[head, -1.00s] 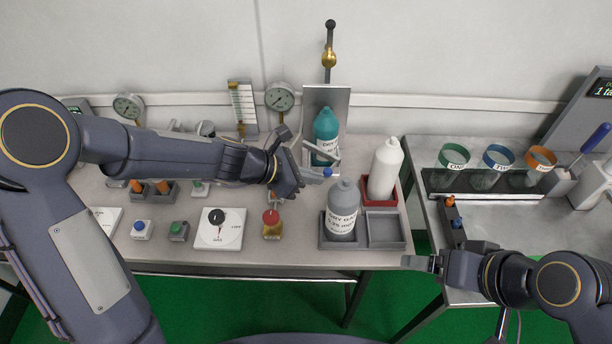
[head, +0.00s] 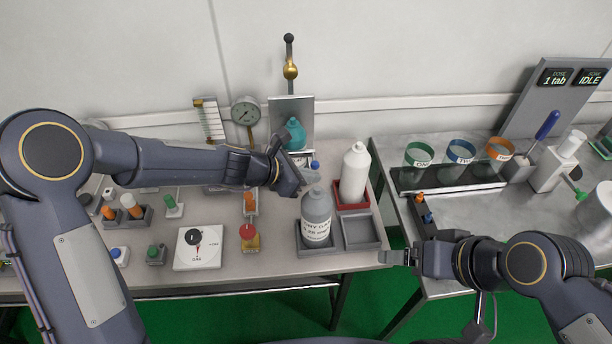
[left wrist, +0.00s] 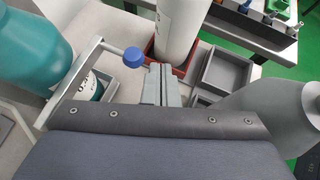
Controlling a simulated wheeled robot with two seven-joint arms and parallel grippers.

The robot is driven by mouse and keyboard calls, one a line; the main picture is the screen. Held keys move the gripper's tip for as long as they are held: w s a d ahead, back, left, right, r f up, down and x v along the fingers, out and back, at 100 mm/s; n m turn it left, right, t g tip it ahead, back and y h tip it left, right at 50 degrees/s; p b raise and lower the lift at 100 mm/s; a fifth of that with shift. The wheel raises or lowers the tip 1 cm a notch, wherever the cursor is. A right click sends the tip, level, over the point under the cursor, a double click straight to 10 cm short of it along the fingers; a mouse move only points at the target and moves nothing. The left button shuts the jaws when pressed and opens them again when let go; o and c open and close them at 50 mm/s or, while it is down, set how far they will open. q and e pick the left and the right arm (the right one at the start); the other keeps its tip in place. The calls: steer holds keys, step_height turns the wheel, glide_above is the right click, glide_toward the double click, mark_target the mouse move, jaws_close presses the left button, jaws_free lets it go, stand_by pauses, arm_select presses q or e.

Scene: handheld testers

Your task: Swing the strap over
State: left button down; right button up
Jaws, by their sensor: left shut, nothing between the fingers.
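The teal bottle (head: 294,134) stands at the back of the bench in front of an upright metal plate. The strap (left wrist: 75,77) is a grey metal bar beside the bottle, and a short rod on it ends in a blue knob (head: 315,165). The knob also shows in the left wrist view (left wrist: 133,57). My left gripper (head: 302,178) is shut and empty, its fingertips (left wrist: 160,72) close beside the knob; I cannot tell if they touch. In the head view my arm hides part of the strap. My right gripper (head: 388,257) hovers near the bench's front right edge.
A grey bottle (head: 317,214) stands in front of my left gripper, with an empty grey tray (head: 378,238) beside it. A white bottle (head: 354,177) in a red tray is to the right. A red-knobbed valve (head: 249,236) and a dial box (head: 199,246) lie forward left.

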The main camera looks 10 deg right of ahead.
arm_select(q)
steer(key=shift+a, duration=0.1)
stand_by(0.6)
steer(key=s+a+r+m+y+p, duration=0.1)
steer(key=s+a+r+m, duration=0.45)
steer(key=a, duration=0.25)
steer(key=s+a+r+m+y+p, duration=0.1)
steer(key=s+a+r+m, duration=0.3)
steer(key=s+a+r, duration=0.3)
steer(key=s+a+m+t+y+p, duration=0.1)
steer(key=s+a+m+y, duration=0.3)
steer(key=s+a+m, duration=0.7)
steer(key=s+f, duration=0.1)
steer(key=s, duration=0.2)
steer(key=shift+s+a+t+y, duration=0.3)
steer(key=shift+a+t, duration=0.1)
